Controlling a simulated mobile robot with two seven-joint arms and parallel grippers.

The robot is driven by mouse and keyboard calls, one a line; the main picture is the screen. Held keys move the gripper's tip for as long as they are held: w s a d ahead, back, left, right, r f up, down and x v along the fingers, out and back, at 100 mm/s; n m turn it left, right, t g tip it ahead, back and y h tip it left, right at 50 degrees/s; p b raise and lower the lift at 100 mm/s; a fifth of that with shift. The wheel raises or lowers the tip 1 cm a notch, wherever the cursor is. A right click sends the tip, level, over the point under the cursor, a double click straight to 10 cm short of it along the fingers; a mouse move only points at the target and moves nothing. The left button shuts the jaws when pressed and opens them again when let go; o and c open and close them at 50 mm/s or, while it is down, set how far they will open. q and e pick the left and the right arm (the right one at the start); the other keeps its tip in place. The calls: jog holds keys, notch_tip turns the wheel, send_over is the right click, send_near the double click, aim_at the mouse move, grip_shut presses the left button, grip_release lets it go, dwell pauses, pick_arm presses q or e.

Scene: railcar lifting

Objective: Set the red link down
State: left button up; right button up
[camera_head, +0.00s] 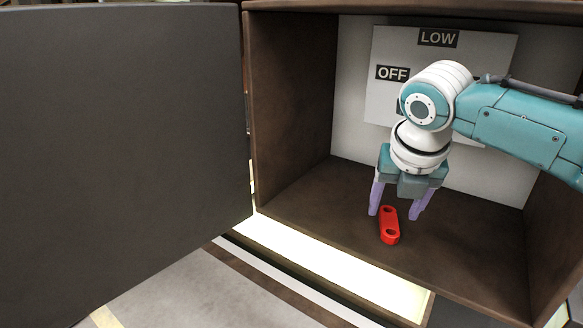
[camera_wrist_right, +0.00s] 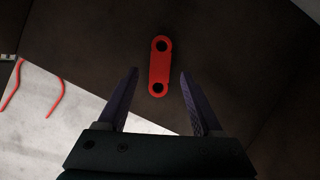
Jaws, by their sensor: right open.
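The red link (camera_head: 389,226) lies on the brown floor of the open cabinet, near its front edge. It is a flat bar with a hole at each end. My right gripper (camera_head: 394,215) is open above the cabinet floor, with its purple fingers apart, just behind the link. In the right wrist view the link (camera_wrist_right: 160,68) lies ahead of the gap between the two open fingers (camera_wrist_right: 158,82), and neither finger touches it. My left gripper is not in view.
The cabinet (camera_head: 310,200) has brown walls, and its large dark door (camera_head: 125,150) stands open at left. A white panel (camera_head: 480,55) with LOW and OFF labels is on the back wall, partly behind my right arm. The cabinet floor around the link looks clear.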

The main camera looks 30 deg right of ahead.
aim_at(391, 235)
jog(key=v, duration=0.4)
jog(key=shift+s+a+r, duration=0.1)
jog(key=shift+r, duration=0.15)
jog(key=s+a+f+m+y, duration=0.3)
jog(key=s+a+f+m, duration=0.3)
jog(key=s+a+m, duration=0.6)
jog(key=s+a+r+m, duration=0.2)
jog(key=s+m, duration=0.7)
jog(key=m, duration=0.5)
jog(key=shift+a, duration=0.8)
